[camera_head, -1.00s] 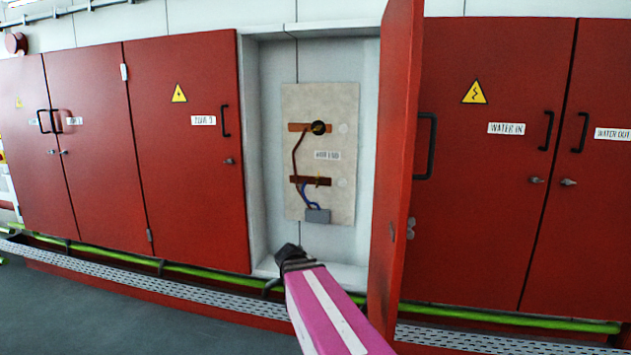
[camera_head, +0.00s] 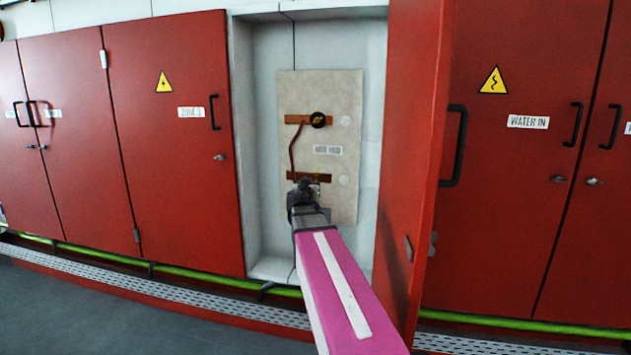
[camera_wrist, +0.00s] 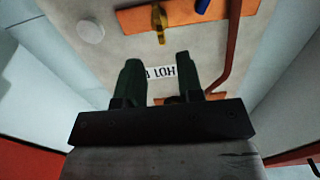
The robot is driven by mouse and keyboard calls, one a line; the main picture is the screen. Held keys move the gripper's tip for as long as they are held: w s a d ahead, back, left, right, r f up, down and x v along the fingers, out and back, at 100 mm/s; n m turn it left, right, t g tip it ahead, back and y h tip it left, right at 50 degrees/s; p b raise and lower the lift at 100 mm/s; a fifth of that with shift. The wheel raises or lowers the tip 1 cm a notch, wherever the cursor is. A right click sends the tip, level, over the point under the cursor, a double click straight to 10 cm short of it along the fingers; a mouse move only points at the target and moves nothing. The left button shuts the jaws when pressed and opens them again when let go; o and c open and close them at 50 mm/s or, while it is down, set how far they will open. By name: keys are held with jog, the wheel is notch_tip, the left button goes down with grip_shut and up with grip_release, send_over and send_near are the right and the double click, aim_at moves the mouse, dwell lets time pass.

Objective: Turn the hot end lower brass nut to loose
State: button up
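The lower brass nut shows in the wrist view (camera_wrist: 158,22) as a yellow winged piece on the lower copper bar (camera_wrist: 190,14). In the head view a small bit of the nut (camera_head: 318,173) shows just above my gripper, on the same bar (camera_head: 296,177). My gripper (camera_wrist: 160,62) is open, its two dark fingers apart with nothing between them. The nut lies beyond the fingertips, roughly in line with the gap. In the head view my gripper (camera_head: 308,184) covers part of the lower panel. How far it is from the panel is hard to tell.
The open red door (camera_head: 415,130) stands right of my arm.

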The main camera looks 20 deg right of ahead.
jog(key=x, duration=0.8)
grip_shut()
